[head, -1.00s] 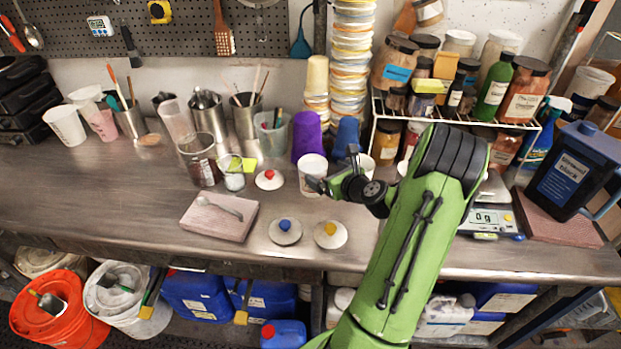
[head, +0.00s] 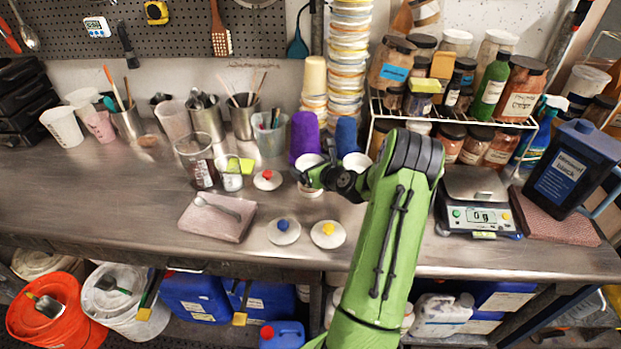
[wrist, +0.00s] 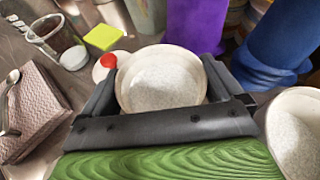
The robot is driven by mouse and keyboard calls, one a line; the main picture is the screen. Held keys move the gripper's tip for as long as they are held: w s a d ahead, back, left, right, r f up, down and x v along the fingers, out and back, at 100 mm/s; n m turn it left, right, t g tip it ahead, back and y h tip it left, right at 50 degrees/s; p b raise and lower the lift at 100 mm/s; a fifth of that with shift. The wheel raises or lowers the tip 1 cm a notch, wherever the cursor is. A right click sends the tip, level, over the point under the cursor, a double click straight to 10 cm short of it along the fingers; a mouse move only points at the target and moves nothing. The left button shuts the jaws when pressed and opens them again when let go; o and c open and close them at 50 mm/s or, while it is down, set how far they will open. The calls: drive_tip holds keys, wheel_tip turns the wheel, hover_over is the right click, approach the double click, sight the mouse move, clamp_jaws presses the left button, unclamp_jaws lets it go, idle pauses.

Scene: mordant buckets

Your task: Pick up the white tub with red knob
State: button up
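A small round white piece with a red knob (head: 267,180) lies on the steel bench, left of my gripper. In the wrist view its red knob (wrist: 108,61) shows just beyond my left finger. Whether it is a full tub or only a lid is hard to tell. My gripper (head: 314,162) is open, its fingers wide apart. In the wrist view my gripper (wrist: 158,68) has one finger on each side of an open white cup of pale powder (wrist: 162,84). I cannot tell whether the fingers touch this cup.
White pieces with a blue knob (head: 283,231) and a yellow knob (head: 328,233) lie in front. A second powder cup (wrist: 296,130) is at right. Purple (head: 304,135) and blue (head: 346,137) cups stand behind.

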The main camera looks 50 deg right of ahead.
drive_tip(key=shift+c, duration=0.4)
wheel_tip(320, 180, up, 10)
drive_tip(key=p, duration=0.2)
